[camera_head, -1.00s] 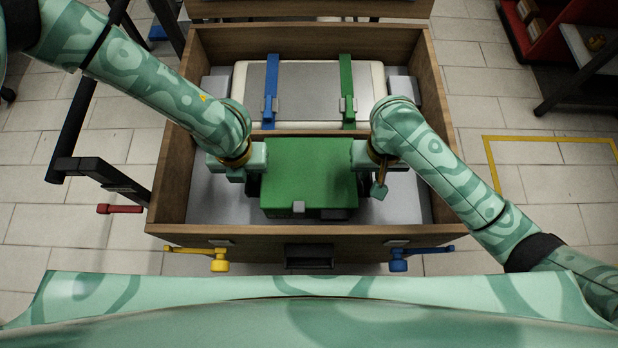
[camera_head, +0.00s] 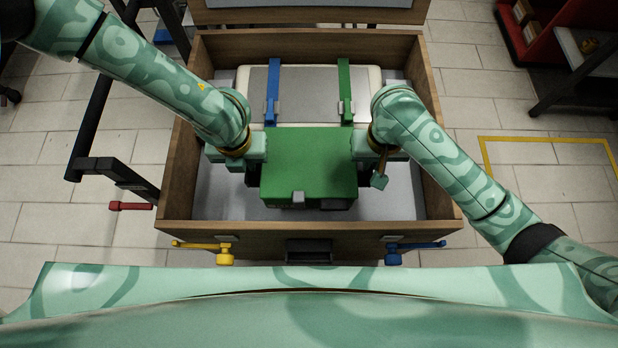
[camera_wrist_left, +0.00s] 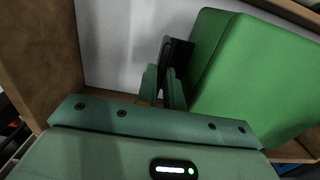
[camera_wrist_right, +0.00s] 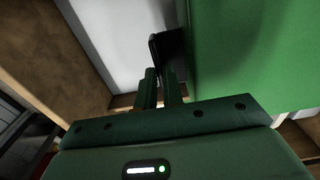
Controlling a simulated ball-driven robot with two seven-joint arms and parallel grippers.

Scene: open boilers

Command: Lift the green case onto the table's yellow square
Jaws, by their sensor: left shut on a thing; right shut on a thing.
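The green case (camera_head: 308,160) is inside the wooden crate (camera_head: 310,235), at its near side, and looks level and raised off the crate's grey floor. My left gripper (camera_head: 252,160) is shut on the dark handle (camera_wrist_left: 179,52) at the case's left side; the fingers (camera_wrist_left: 163,88) show in the left wrist view. My right gripper (camera_head: 363,150) is shut on the dark handle (camera_wrist_right: 168,46) at the case's right side; its fingers (camera_wrist_right: 158,88) show in the right wrist view. The table's yellow square is not in view.
A pale case (camera_head: 310,88) with a blue strap (camera_head: 273,90) and a green strap (camera_head: 345,90) lies behind in the crate. Yellow (camera_head: 224,256) and blue (camera_head: 395,256) latches stick out in front. A yellow outline (camera_head: 545,139) marks the floor at right.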

